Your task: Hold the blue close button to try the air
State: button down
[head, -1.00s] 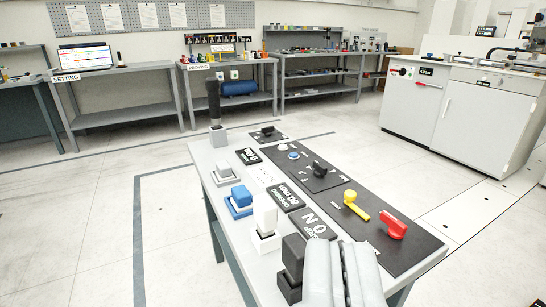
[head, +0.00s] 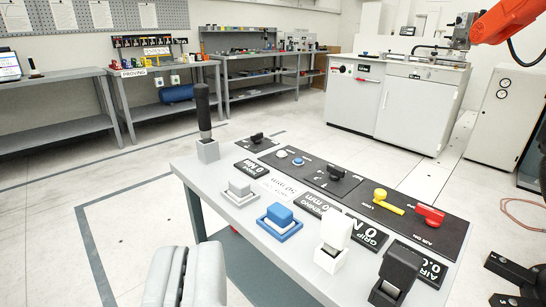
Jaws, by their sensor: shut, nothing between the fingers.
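I see no readable label on the blue button. A smaller round blue button (head: 298,161) sits on the dark panel behind. My gripper (head: 187,250) is at the lower left, fingers together and empty. In the picture it is left of and below the blue square button, apart from it.
A tall black-handled lever (head: 204,120) stands at the bench's left corner. A black upright control (head: 396,273) is at the right front. Yellow (head: 388,201) and red (head: 429,215) handles are on the dark panel. Open floor lies left of the bench.

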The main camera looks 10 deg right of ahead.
aim_at(298, 160)
jog(key=i+j+u, duration=0.1)
jog(key=i, duration=1.2)
